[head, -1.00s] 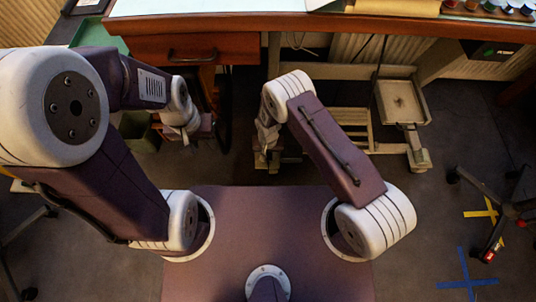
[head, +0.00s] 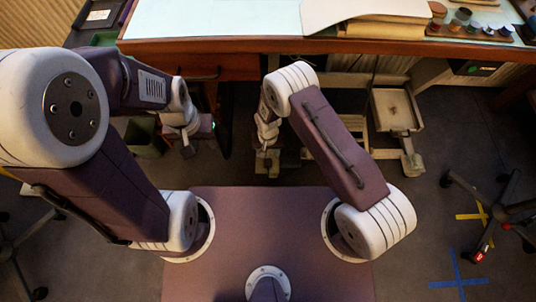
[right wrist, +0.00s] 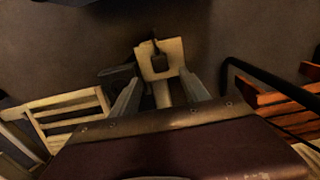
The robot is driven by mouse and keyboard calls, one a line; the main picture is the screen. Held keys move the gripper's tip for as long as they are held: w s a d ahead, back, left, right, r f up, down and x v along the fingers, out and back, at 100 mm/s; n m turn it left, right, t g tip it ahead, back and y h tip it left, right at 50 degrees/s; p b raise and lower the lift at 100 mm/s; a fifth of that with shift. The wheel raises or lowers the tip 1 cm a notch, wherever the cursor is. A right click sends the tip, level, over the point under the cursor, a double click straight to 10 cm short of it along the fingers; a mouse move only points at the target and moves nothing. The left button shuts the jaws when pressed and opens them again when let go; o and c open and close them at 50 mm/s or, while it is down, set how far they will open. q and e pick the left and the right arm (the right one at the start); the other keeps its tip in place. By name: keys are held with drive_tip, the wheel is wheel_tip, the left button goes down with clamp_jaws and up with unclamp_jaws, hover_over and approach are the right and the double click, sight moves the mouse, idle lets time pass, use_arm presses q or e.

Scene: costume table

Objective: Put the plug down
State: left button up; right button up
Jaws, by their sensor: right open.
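My right gripper (head: 266,166) points down in front of the table, low near the floor. In the right wrist view its two fingers (right wrist: 160,95) stand apart with a gap between them. A cream slotted piece (right wrist: 160,58) with a thin dark cord-like part shows beyond the gap; I cannot tell whether anything touches the fingers. No plug can be made out with certainty in either view. My left gripper (head: 188,148) hangs below the table front at the left; its fingers are too small to read.
The table (head: 220,30) has a wooden front edge and carries paper sheets (head: 375,17) and small jars (head: 470,22). A cream stand with a tray (head: 395,108) is on the floor right of my right gripper. A green bin (head: 143,136) stands left. A wheeled chair base (head: 490,215) is at right.

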wheel_tip(320, 180, up, 4)
drive_tip(key=shift+r+p, duration=0.15)
drive_tip(key=shift+p, duration=0.55)
drive_tip(key=d+r, duration=0.4)
drive_tip(key=r, duration=0.3)
drive_tip(key=d+r, duration=0.4)
drive_tip(key=r, duration=0.4)
drive_tip(key=s+d+r+t, duration=0.1)
drive_tip(key=s+d+r, duration=0.9)
drive_tip(key=r, duration=0.1)
